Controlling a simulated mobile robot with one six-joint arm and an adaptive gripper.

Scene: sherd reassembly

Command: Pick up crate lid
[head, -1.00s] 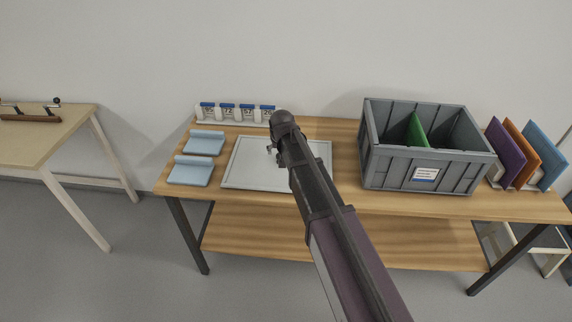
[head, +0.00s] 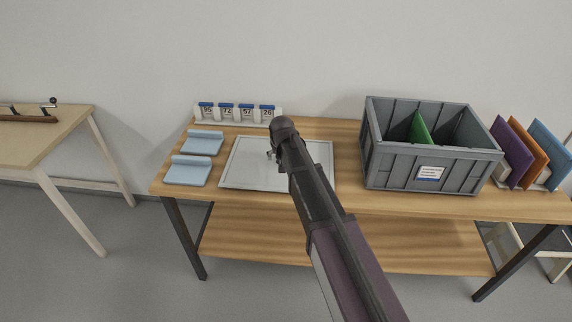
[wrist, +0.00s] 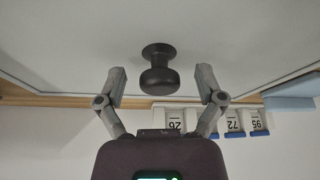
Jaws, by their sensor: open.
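The crate lid (head: 241,163) is a flat light grey panel with a raised rim, lying on the wooden table left of the crate. In the wrist view the lid (wrist: 60,40) fills the upper part, with a dark round knob (wrist: 158,72) standing on it. My gripper (wrist: 162,86) is open, its two fingers on either side of the knob with gaps to both, and it appears empty. In the head view my gripper (head: 270,155) is over the lid, and my arm hides the knob and part of the lid.
A grey crate (head: 392,173) with a green divider (head: 419,130) stands to the right. Purple, orange and blue panels (head: 541,150) stand beyond it. Two light blue pads (head: 187,174) lie left of the lid. A rack of numbered tags (head: 238,113) stands behind.

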